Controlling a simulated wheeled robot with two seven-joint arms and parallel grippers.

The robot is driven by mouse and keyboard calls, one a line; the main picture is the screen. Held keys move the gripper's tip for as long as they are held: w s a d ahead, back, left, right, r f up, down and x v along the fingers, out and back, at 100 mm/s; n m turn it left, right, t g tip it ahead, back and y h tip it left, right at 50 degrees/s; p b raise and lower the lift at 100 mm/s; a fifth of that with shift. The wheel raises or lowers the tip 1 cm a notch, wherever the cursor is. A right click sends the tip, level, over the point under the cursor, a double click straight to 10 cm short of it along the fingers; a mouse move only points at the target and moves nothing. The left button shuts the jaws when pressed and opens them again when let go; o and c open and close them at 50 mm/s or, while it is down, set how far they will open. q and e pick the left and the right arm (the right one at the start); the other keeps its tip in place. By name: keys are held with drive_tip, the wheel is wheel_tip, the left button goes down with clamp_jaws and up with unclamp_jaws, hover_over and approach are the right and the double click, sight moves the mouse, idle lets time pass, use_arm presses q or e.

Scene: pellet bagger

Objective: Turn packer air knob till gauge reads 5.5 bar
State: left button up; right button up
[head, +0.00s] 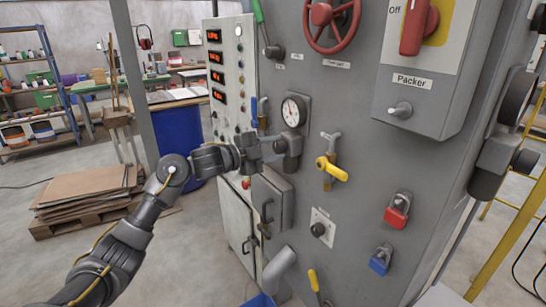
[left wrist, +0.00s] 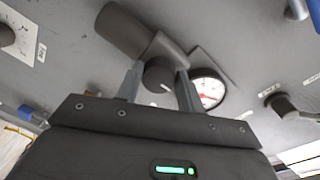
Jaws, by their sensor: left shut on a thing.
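The air knob (left wrist: 158,76) is a dark round knob with a pale mark, below the gauge on the grey machine's front. My left gripper (head: 272,147) is shut on it; in the left wrist view one finger lies on each side of the knob. The knob is mostly hidden by the gripper in the head view. The round white pressure gauge (head: 293,110) sits just above; part of its face also shows in the left wrist view (left wrist: 208,92), beside a finger. Its reading is too small to tell. My right gripper is not in view.
A yellow-handled valve (head: 331,169) sticks out right of the knob. A blue lever (head: 254,110) is close on the left, and a grey box (head: 272,197) with a handle is below. A red handwheel (head: 332,18) is above. Red (head: 397,210) and blue (head: 381,260) locks hang lower right.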

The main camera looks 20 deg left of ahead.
use_arm(q)
drive_tip(key=m+b, duration=0.4)
drive_tip(key=m, duration=0.1)
drive_tip(key=shift+f+y, duration=0.1)
drive_tip(key=shift+y, duration=0.2)
drive_tip(key=shift+m, duration=0.3)
drive_tip(key=o, duration=1)
